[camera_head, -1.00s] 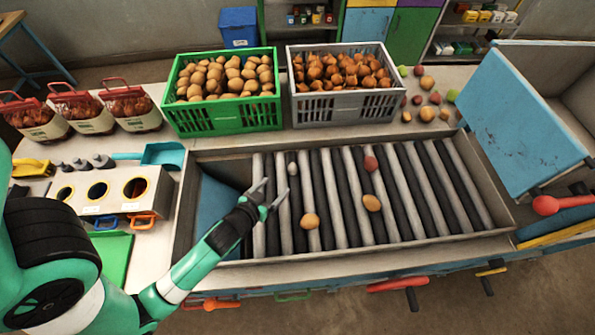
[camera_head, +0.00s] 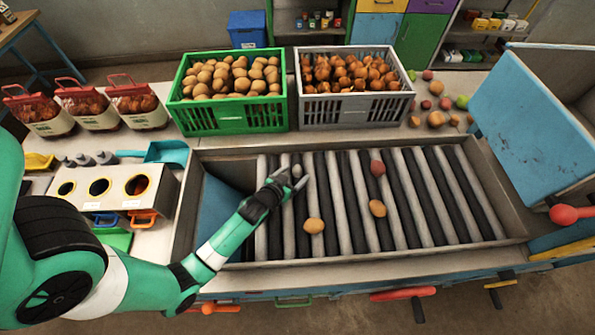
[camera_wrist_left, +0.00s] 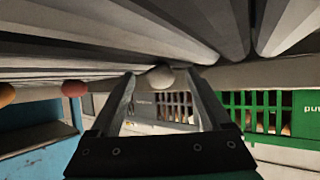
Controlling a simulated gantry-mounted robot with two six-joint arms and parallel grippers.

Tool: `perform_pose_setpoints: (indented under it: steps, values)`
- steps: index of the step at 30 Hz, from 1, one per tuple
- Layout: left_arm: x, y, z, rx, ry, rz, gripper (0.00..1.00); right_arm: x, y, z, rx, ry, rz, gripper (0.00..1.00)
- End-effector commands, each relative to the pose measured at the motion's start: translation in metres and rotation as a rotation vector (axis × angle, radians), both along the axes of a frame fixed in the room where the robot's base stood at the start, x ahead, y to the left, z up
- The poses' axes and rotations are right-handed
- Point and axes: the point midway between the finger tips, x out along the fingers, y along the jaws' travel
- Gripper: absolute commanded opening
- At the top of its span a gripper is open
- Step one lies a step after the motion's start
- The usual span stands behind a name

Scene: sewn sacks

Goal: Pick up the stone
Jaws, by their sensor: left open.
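A small pale grey stone (camera_head: 297,170) lies on the rollers of the sorting conveyor (camera_head: 340,205), towards its left side. My left gripper (camera_head: 293,178) is open and low over the rollers, with its fingertips at the stone. In the left wrist view, the stone (camera_wrist_left: 161,77) appears between the two spread fingers (camera_wrist_left: 160,98), near their tips. Whether either finger touches it cannot be told. My right gripper is not in view.
On the rollers lie two tan potatoes, one nearer (camera_head: 314,225) and one farther right (camera_head: 377,208), and a reddish round item (camera_head: 377,168). A green crate (camera_head: 235,117) of potatoes and a grey crate (camera_head: 352,109) of onions stand behind the conveyor's raised metal rim.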

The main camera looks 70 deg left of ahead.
Motion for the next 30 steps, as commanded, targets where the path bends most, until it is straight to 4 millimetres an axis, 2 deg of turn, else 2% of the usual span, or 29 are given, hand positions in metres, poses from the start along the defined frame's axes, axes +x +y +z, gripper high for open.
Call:
perform_pose_setpoints:
  steps: [2,15,25,30]
  values:
    - [0.000,0.000,0.000,0.000,0.000,0.000,0.81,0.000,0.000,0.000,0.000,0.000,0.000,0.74]
    - [0.000,0.000,0.000,0.000,0.000,0.000,0.02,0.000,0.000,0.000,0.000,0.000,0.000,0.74]
    - [0.000,0.000,0.002,0.001,-0.001,0.000,0.00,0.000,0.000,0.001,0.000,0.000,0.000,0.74]
    - [0.000,0.000,0.018,0.002,-0.002,0.000,0.00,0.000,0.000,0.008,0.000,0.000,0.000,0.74]
